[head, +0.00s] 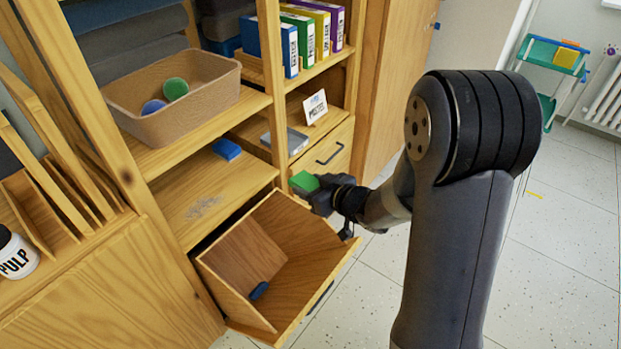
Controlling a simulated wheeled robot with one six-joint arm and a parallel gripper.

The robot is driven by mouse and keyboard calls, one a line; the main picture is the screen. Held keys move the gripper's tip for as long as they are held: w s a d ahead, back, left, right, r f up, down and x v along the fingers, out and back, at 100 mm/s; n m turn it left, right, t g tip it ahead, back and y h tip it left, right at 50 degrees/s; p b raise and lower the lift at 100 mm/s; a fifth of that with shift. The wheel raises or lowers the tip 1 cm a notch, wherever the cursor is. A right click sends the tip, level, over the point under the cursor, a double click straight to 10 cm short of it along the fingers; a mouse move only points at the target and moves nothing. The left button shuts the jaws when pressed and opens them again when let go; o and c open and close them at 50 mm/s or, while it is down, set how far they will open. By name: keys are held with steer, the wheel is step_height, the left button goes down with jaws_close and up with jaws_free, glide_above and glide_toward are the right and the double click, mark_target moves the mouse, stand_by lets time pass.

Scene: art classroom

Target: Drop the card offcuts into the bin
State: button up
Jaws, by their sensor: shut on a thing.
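My gripper (318,192) is shut on a green block-like piece (304,181), perhaps a card offcut. It holds the piece above the back right edge of an open, tilted-out wooden bin (313,258) in the shelf unit. A small dark blue piece (259,290) lies inside the bin, low on the left. A blue block (227,149) lies on the shelf board above the bin. My fingers partly hide the green piece's right side.
A tan tub (195,110) with a green and a blue ball stands on the shelf above. Upright folders (305,42), a small sign (315,107) and a closed drawer (325,160) are to the right. A PULP pot (16,255) stands at the left.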

steer(key=shift+a+f+b, duration=0.2)
steer(key=shift+f+b, duration=0.05)
steer(key=shift+b, duration=0.05)
step_height(320, 180, down, 4)
steer(key=b, duration=0.4)
steer(key=shift+f, duration=0.2)
steer(key=o, duration=1)
steer(key=shift+s, duration=0.1)
steer(key=shift+p+v, duration=1.1)
steer(key=shift+v, duration=4.3)
steer(key=shift+d, duration=0.1)
